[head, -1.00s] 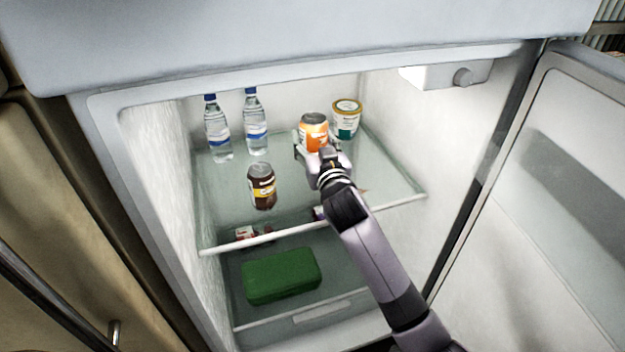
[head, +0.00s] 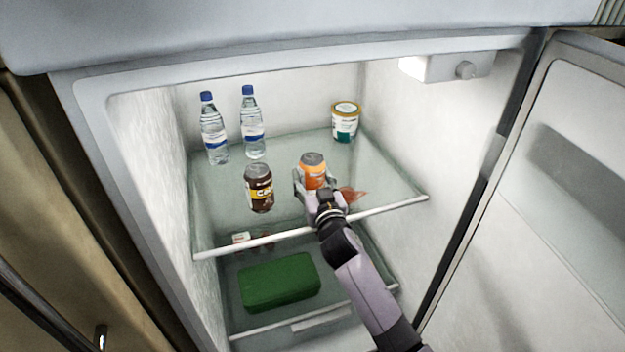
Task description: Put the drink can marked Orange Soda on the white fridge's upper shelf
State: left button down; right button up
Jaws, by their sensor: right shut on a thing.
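The orange drink can (head: 313,169) is upright over the upper glass shelf (head: 222,239) of the white fridge (head: 150,150). My right gripper (head: 312,185) is shut on it from the front. I cannot tell whether the can's base touches the shelf, as the gripper hides its lower part. The lettering on the can is too small to read. My left gripper is out of view.
Two water bottles (head: 213,130) and (head: 252,123) stand at the back left, a white-green tub (head: 345,122) at the back right. A green box (head: 280,281) lies below. The fridge door (head: 560,200) is open.

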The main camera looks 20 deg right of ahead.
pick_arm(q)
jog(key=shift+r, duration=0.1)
pick_arm(e)
jog(key=o, duration=1.5)
jog(key=shift+f, duration=0.1)
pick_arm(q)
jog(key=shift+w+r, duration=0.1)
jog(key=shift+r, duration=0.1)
